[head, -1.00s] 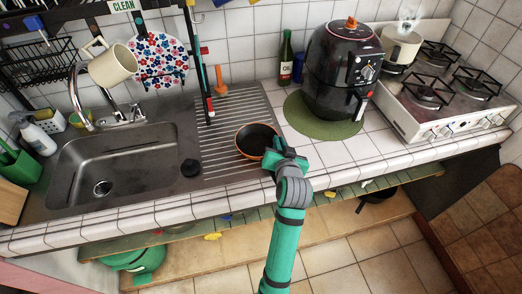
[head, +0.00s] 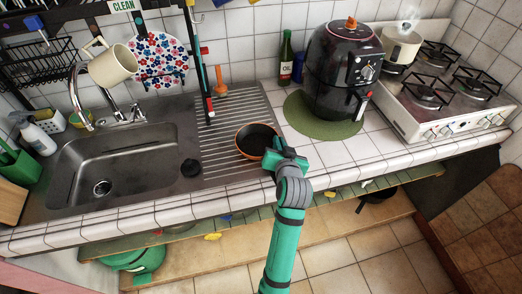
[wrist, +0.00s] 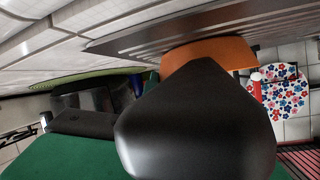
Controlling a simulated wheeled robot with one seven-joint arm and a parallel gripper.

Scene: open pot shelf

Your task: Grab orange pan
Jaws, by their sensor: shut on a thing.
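The orange pan (head: 255,141), with a dark inside, rests on the ribbed steel drainboard to the right of the sink. In the wrist view the pan's orange side (wrist: 212,54) shows beyond a large dark shape, and I cannot tell whether that shape is the handle or a finger. My gripper (head: 278,156) is at the pan's near right edge, shut on the pan, and its hold is mostly hidden by the hand and wrist.
A black air fryer (head: 340,75) stands on a green mat (head: 305,118) at the right. A stove (head: 450,95) is beyond. White counter tiles in front are clear.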

